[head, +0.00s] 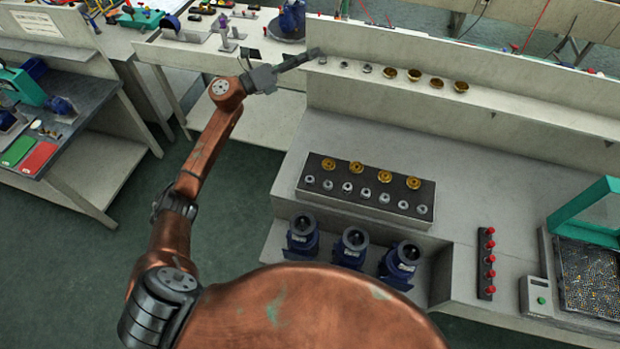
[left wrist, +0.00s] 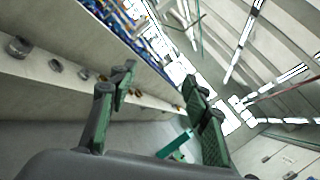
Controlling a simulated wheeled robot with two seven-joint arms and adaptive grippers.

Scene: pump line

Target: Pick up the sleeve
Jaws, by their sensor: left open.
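Several small parts stand in a row on the raised back ledge: grey metal ring-like pieces (head: 344,65) at the left and brass cups (head: 414,75) to their right. I take the grey pieces to be sleeves, but cannot tell which one is meant. My left gripper (head: 312,54) is open and empty, its tip by the leftmost grey piece (head: 322,60) in the head view; I see no contact. In the left wrist view the gripper (left wrist: 160,90) has its fingers spread, with a grey piece (left wrist: 55,65) on the ledge to their left. My right gripper is not in view.
A dark tray (head: 300,178) on the lower bench holds brass and silver parts. Blue pump bodies (head: 352,247) stand in front. A red-button strip (head: 487,262) and a green-framed bin (head: 588,225) are at right. The bench between tray and ledge is clear.

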